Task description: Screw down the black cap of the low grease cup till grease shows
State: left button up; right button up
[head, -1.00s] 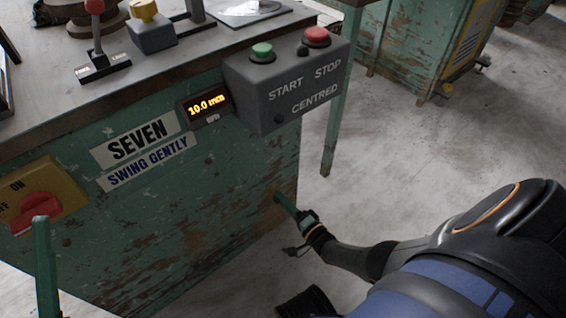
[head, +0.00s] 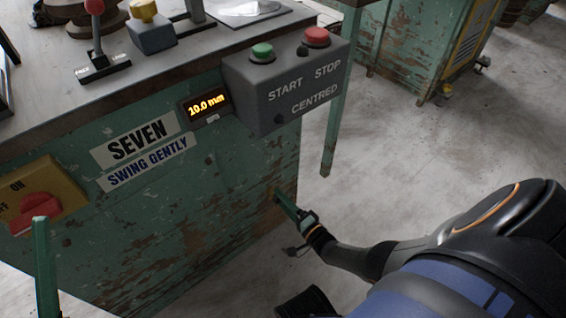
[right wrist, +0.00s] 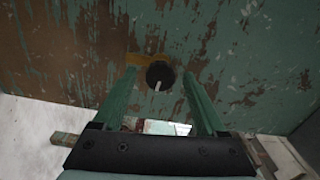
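The black cap (right wrist: 160,75) shows in the right wrist view as a dark round knob with a white mark, low on the worn green machine side. A yellowish patch (right wrist: 141,60) lies at its upper left; I cannot tell whether it is part of the cup, paint or grease. My right gripper (right wrist: 158,74) is open, its green fingers on either side of the cap with a gap at each side. In the head view, my right gripper (head: 281,200) reaches the machine's lower right edge and the cap is hidden. A green finger of my left gripper (head: 45,265) seems to show at lower left.
The machine's green side (head: 190,230) carries a yellow switch with a red knob (head: 38,210), a 10.0 mm display (head: 205,106) and a START/STOP box (head: 290,85). Levers (head: 95,35) stand on top. Bare floor (head: 420,150) lies to the right.

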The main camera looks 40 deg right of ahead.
jog(key=s+d+p, duration=0.1)
jog(key=s+p, duration=0.1)
jog(key=s, duration=1)
jog(key=shift+s+p, duration=0.25)
jog(key=shift+p, duration=0.1)
